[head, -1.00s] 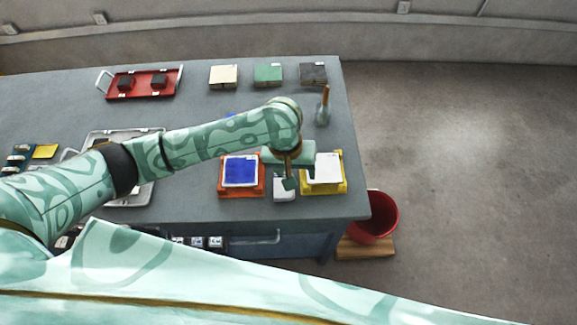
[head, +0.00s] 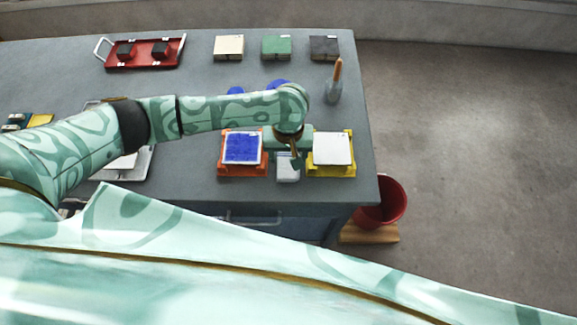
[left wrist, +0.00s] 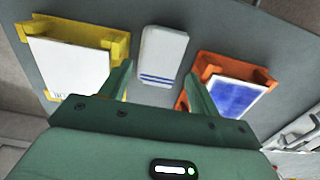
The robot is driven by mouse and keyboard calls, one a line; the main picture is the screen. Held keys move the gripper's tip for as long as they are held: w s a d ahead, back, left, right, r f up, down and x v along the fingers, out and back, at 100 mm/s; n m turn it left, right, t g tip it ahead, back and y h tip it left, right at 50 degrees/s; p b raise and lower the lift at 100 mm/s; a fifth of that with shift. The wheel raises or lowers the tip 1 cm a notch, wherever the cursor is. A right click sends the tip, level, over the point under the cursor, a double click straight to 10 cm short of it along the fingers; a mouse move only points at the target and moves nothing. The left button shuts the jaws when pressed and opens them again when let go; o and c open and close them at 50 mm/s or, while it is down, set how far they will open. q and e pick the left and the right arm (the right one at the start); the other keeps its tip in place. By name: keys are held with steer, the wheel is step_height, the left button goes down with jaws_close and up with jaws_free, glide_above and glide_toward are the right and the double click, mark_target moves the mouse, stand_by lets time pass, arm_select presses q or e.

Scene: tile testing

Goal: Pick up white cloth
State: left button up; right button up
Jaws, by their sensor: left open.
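The white cloth (head: 288,169) lies flat on the grey table near its front edge, between the orange and yellow holders. In the left wrist view the cloth (left wrist: 162,56) is a folded white rectangle with blue stripes at one end. My left gripper (head: 291,158) is over the cloth's far part and hides some of it in the head view. In the left wrist view its two fingers (left wrist: 158,84) are apart, one on each side of the cloth's striped end, with nothing between them. I cannot tell the exact height above the cloth. My right gripper is not in view.
An orange holder (head: 225,168) with a blue tile (head: 242,147) is left of the cloth. A yellow holder (head: 331,171) with a white tile (head: 332,148) is right of it. A trowel-like tool (head: 335,83) stands behind. A red bucket (head: 383,203) is beyond the table's right edge.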

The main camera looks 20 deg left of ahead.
mark_target(288, 164)
arm_select(q)
step_height(288, 164, down, 4)
steer(key=shift+f+b, duration=0.2)
steer(key=shift+b, duration=0.75)
steer(key=shift+r, duration=0.1)
steer(key=c, duration=0.7)
steer(key=shift+r+p, duration=0.5)
steer(key=shift+r, duration=0.05)
step_height(288, 164, up, 3)
steer(key=shift+f+p, duration=0.1)
steer(key=shift+p, duration=0.75)
steer(key=s+a+r+p, duration=0.2)
steer(key=s+r+p, duration=0.1)
steer(key=s, duration=0.3)
steer(key=s+a+r+p, duration=0.2)
steer(key=s+r+p, duration=0.1)
steer(key=s+r, duration=0.3)
steer(key=shift+s+a, duration=0.3)
steer(key=shift+s, duration=0.35)
